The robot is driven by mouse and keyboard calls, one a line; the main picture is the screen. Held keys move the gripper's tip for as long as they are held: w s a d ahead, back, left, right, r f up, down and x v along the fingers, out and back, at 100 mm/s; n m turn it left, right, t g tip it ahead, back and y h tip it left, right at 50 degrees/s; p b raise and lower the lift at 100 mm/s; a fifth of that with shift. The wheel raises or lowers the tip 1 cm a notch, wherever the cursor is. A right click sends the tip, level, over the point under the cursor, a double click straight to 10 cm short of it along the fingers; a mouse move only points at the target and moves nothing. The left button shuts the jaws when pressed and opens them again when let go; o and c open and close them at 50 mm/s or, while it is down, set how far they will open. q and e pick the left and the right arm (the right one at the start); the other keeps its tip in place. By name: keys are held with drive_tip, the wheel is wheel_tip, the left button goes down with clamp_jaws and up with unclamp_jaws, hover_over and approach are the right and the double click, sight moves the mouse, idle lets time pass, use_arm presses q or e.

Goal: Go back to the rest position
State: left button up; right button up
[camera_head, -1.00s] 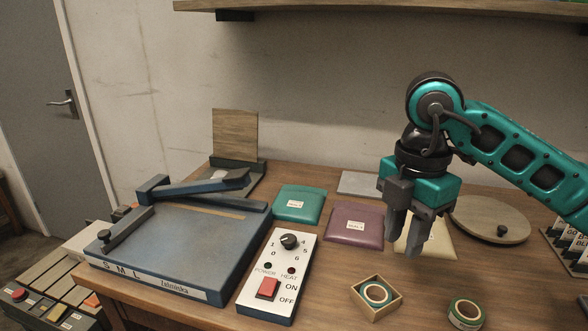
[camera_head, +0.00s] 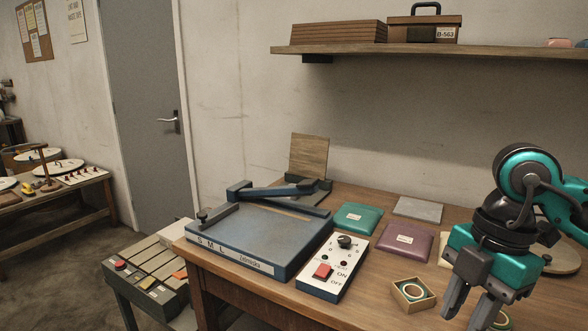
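My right gripper (camera_head: 470,308) hangs at the right of the head view, above the front right of the wooden table (camera_head: 385,285). Its two fingers point down and stand apart, with nothing seen between them. My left gripper is not in view. A small wooden box (camera_head: 413,295) holding a tape roll stands just left of the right gripper.
Green (camera_head: 357,218) and purple (camera_head: 404,242) packets lie behind. A shelf (camera_head: 400,50) runs above. Floor at the left is free near the grey door (camera_head: 145,120).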

drive_tip(key=s+a+r+n+g+y, duration=0.1)
drive_tip(key=s+a+n+g+y, duration=0.15)
drive_tip(key=a+y, duration=0.65)
drive_tip(key=s+a+r+n+g+y, duration=0.1)
drive_tip(key=a+n+y, duration=0.2)
drive_tip(key=a+y, duration=0.6)
drive_tip(key=w+d+f+m+t+h+p, duration=0.15)
drive_tip(key=w+m+t, duration=0.25)
drive_tip(key=m+t, duration=0.4)
drive_tip(key=w+d+f+m+t+h+b, duration=0.15)
drive_tip(key=w+m+t, duration=0.25)
drive_tip(key=m+t, duration=0.5)
drive_tip(key=d+f+m+t+h+p, duration=0.1)
drive_tip(key=d+f+m+t+h, duration=0.4)
drive_tip(key=f+h, duration=0.55)
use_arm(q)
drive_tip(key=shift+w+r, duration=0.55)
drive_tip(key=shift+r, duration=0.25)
use_arm(e)
drive_tip(key=s+d+f+m+g+h, duration=0.1)
drive_tip(key=s+d+f+g+h, duration=0.1)
drive_tip(key=s+f, duration=0.3)
drive_tip(key=s+d+f+m+g+h, duration=0.2)
drive_tip(key=s+f+g, duration=0.3)
drive_tip(key=f, duration=0.8)
drive_tip(key=shift+s+d+f, duration=0.3)
drive_tip(key=shift+s+f, duration=0.1)
drive_tip(key=shift+s, duration=0.2)
